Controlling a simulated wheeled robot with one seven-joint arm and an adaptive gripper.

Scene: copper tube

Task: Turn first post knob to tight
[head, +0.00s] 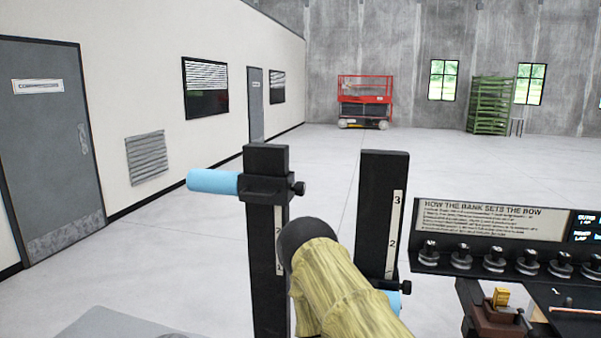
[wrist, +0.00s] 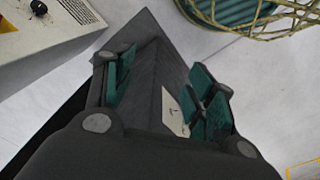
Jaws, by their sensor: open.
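In the head view, two upright black posts stand ahead of me. The left post (head: 267,225) carries a sliding clamp with a black knob (head: 299,188) on its right side and a light blue cylinder (head: 213,181) on its left. The right post (head: 381,215) has a lower black knob (head: 406,287) and a blue piece beside it. Both bear number scales. My arm hides the lower space between them, and my gripper does not show there. In the wrist view, my gripper (wrist: 165,65) is open, its teal-padded fingers either side of a dark post-like shape with a white strip (wrist: 172,112). No knob is discernible between them.
A bench (head: 492,277) with a row of several dark knobs and a sign board (head: 490,222) stands at the right. In the wrist view, a pale box (wrist: 45,50) lies upper left and a teal ribbed object (wrist: 228,10) upper right. Open floor lies beyond the posts.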

